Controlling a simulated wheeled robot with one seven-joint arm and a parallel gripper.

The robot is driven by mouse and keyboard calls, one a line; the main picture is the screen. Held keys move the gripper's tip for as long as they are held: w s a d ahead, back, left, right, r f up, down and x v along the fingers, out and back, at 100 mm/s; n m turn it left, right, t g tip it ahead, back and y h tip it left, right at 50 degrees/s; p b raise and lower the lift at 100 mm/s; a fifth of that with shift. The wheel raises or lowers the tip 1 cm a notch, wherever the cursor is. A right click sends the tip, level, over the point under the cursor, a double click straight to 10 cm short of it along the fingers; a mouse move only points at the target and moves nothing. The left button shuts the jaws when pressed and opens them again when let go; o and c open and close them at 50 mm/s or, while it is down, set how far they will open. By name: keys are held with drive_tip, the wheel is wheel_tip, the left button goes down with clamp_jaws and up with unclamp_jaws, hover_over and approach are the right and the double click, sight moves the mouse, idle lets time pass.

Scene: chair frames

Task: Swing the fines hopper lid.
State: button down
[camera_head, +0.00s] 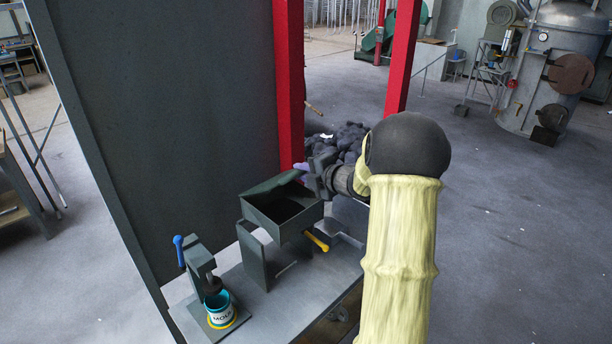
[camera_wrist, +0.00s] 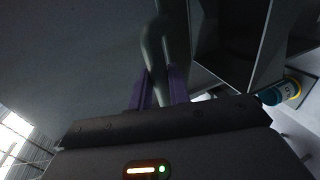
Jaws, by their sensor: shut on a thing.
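The fines hopper (camera_head: 272,220) is a dark grey-green open-topped box on a stand on the bench. Its dark inside shows from above. The green lid (camera_head: 272,183) stands at the far rim, tilted up away from the opening. My gripper (camera_head: 302,168) is at the right end of the lid, its purple fingers partly hidden by the wrist. In the wrist view the fingers (camera_wrist: 159,88) are shut on a grey-green bar, the lid handle (camera_wrist: 154,48), which runs up between them. The hopper's inside shows to the right of the handle in that view.
A yellow-handled lever (camera_head: 317,242) sticks out below the hopper. A blue-handled press (camera_head: 199,258) stands at the front left with a labelled tin (camera_head: 218,308) under it. A dark panel (camera_head: 170,110) and red posts (camera_head: 288,80) rise behind. Dark lumps (camera_head: 345,140) lie behind the gripper.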

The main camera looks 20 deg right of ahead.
drive_tip(key=shift+w+a+r+p, duration=0.2)
drive_tip(key=shift+w+r+p, duration=0.3)
drive_tip(key=shift+r, duration=0.25)
drive_tip(key=shift+w+a+r+p, duration=0.2)
drive_tip(key=shift+w+r+p, duration=0.15)
drive_tip(key=shift+w+r, duration=0.3)
drive_tip(key=shift+r, duration=0.1)
drive_tip(key=shift+w+a+r+p, duration=0.1)
drive_tip(key=shift+w+r+p, duration=0.2)
drive_tip(key=shift+r+p, duration=0.05)
drive_tip(key=c, duration=1.4)
unclamp_jaws()
drive_tip(key=shift+f, duration=0.1)
drive_tip(key=shift+o, duration=0.8)
drive_tip(key=shift+s, duration=0.2)
